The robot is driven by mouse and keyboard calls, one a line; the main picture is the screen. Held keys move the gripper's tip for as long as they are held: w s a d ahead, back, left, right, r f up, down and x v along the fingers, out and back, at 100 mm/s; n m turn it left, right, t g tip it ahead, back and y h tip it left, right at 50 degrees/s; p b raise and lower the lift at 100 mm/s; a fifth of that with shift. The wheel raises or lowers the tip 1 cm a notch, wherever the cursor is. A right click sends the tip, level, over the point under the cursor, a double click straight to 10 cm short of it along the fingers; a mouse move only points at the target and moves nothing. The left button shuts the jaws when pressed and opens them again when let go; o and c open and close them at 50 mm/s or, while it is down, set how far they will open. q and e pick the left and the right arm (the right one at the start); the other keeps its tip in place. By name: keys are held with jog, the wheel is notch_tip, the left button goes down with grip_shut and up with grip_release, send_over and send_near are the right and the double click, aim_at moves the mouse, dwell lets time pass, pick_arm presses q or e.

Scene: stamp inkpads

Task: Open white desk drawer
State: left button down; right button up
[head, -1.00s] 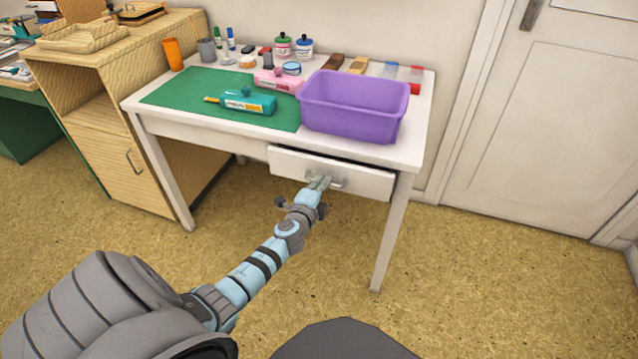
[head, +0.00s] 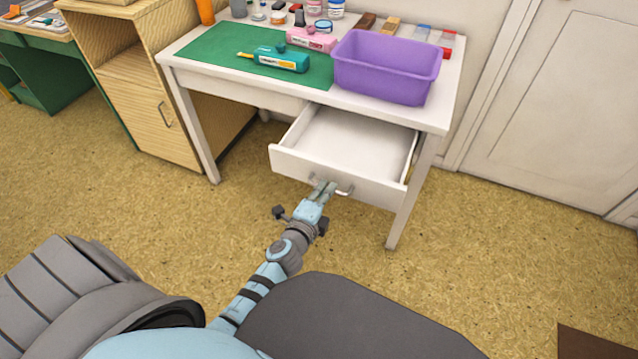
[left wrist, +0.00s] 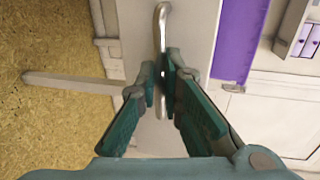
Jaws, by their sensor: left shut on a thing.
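The white desk (head: 222,79) stands against the wall. Its white drawer (head: 352,140) is pulled well out, and its bare inside shows empty. My left gripper (head: 326,186) is shut on the metal handle (head: 344,191) at the drawer's front. In the left wrist view, the handle (left wrist: 161,22) runs between the fingers of my left gripper (left wrist: 160,88), with the white drawer front (left wrist: 188,40) behind it. My right gripper is not in view.
A purple bin (head: 385,68) stands on the desk above the drawer. A wooden cabinet (head: 150,110) stands at left. The floor before the desk is clear.

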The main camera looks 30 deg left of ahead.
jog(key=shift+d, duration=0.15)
pick_arm(q)
jog(key=c, duration=1.8)
grip_release()
jog(key=shift+c, duration=0.2)
jog(key=shift+o, duration=0.4)
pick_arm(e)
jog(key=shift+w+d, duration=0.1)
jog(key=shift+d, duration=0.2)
pick_arm(q)
jog(key=v, duration=1.2)
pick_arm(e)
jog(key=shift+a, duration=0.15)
